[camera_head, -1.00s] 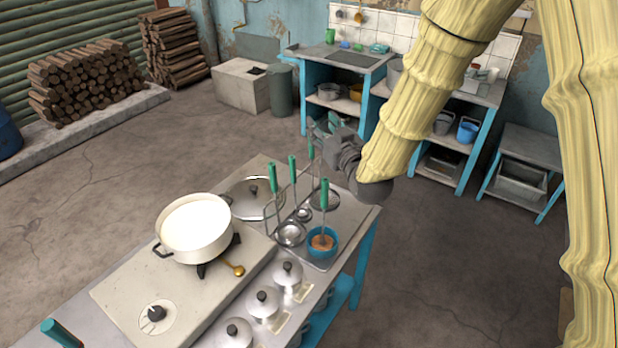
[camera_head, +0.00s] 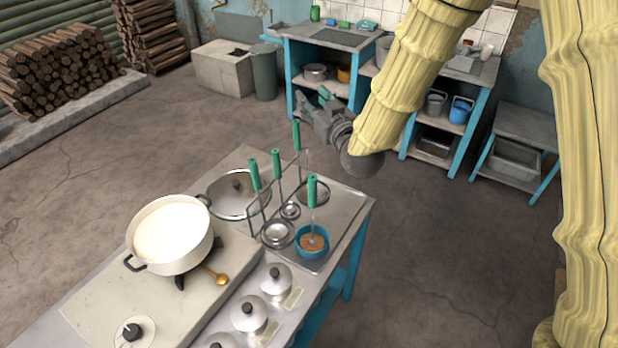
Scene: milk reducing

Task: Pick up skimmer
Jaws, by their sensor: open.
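Several green-handled utensils stand on a rack at the right end of the work table. I cannot fully tell which head belongs to which handle. My gripper (camera_head: 312,106) is open and empty, just above and to the right of that farthest handle in the picture. It looks apart from the handle, though the depth is hard to judge. The arm hides none of the handles.
A blue bowl (camera_head: 312,241) holds another green-handled tool. A lid (camera_head: 238,194) lies behind the rack.

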